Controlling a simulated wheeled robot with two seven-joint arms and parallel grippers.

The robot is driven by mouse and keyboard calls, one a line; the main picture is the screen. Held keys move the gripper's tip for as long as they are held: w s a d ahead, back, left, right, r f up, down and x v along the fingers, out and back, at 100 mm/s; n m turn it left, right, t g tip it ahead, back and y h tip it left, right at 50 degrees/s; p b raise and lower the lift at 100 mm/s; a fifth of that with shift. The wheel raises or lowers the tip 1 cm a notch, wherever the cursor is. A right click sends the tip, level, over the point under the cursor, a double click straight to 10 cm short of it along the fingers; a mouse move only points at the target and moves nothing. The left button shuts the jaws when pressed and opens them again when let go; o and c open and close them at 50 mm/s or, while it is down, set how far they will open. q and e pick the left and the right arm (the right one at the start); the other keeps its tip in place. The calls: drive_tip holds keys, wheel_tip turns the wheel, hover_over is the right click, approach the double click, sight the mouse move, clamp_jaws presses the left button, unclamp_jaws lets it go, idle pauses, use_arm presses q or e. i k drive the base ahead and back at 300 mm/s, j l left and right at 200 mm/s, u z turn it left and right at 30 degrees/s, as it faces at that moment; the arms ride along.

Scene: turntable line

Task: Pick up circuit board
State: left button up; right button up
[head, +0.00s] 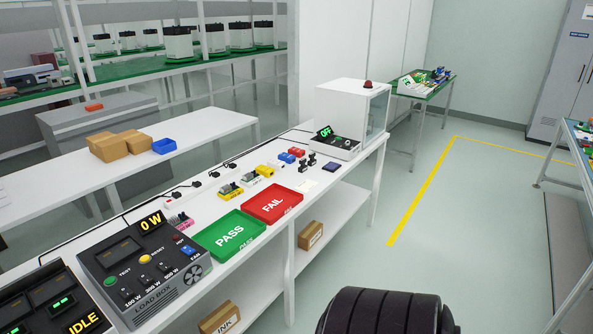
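I cannot pick out a circuit board for certain. A small dark blue square piece (331,167) lies on the white bench in front of the white machine; it is too small to tell what it is. Several small colourful parts (428,78) lie on a green-topped table at the back, and more parts (583,130) lie on a table at the right edge; boards among them cannot be made out. Neither of my grippers is in view.
The white bench (220,198) holds a green PASS tray (205,240), a red FAIL tray (249,205), a load box (147,270) and a white machine (345,110) reading OFF. Boxes stand on its lower shelf. The floor (470,230) right of the bench is open, with a yellow line.

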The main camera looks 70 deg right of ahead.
sight(250, 179)
drive_tip(key=z, duration=1.85)
drive_tip(key=i+l, duration=0.2)
drive_tip(key=l, duration=0.15)
drive_tip(key=i+l, duration=0.2)
drive_tip(key=l, duration=0.15)
drive_tip(key=i+l+u, duration=0.1)
drive_tip(key=l, duration=0.25)
drive_tip(key=i+l, duration=0.25)
drive_tip(key=l, duration=0.1)
